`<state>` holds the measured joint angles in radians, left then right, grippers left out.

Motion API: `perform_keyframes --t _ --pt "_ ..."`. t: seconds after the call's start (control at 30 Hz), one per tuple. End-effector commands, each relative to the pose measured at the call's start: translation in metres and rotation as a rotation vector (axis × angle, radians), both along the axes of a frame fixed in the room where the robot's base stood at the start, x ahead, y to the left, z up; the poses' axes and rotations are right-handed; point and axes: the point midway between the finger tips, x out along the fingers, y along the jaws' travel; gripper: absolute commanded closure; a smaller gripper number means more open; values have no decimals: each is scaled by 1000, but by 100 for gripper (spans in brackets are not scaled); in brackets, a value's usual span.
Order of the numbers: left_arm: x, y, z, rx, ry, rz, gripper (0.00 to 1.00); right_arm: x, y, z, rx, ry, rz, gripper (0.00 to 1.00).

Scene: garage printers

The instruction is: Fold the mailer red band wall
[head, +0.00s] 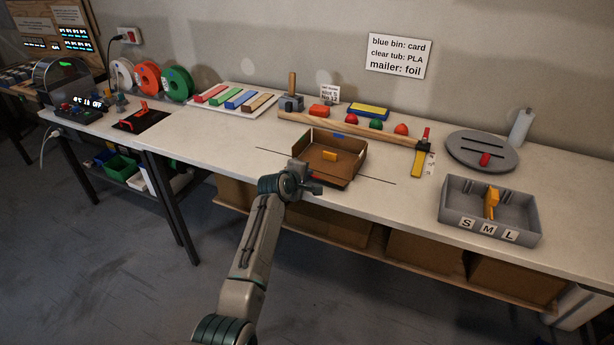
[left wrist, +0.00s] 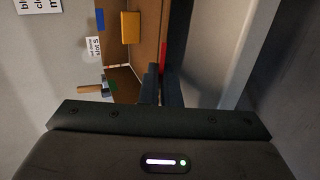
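The mailer (head: 345,178) is an open brown cardboard box on the bench, its walls standing. A small yellow-orange block (head: 330,155) lies inside it; the block also shows in the left wrist view (left wrist: 130,28). A red band (left wrist: 163,57) shows on the near wall's edge in the left wrist view. A blue mark (head: 338,136) is on the far wall. My left gripper (head: 312,186) is at the mailer's near-left corner, low beside the near wall. My right gripper is out of view.
A grey S/M/L tray (head: 470,228) stands right of the mailer, with a grey disc (head: 480,150) behind it. A wooden beam (head: 360,127) lies behind the mailer. Coloured bars on a white board (head: 235,98) are back left. The bench left of the mailer is clear.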

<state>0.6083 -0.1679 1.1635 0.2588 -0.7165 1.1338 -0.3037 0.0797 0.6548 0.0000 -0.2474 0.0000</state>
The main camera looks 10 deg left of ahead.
Motion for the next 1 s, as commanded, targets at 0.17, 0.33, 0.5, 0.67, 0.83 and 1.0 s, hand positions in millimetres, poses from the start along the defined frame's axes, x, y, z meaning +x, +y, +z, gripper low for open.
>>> perform_keyframes --t 0.17,0.33,0.5,0.67,0.83,1.0 --pt "0 1 0 1 0 0 100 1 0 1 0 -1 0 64" --pt "0 1 0 1 0 0 87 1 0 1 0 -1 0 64" --pt "0 0 0 0 0 0 87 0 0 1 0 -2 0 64" --pt "-3 1 1 0 0 0 87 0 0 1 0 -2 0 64" --pt "-17 7 9 0 -2 1 87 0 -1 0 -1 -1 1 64" --pt "-42 16 21 0 -3 0 87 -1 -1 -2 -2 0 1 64"
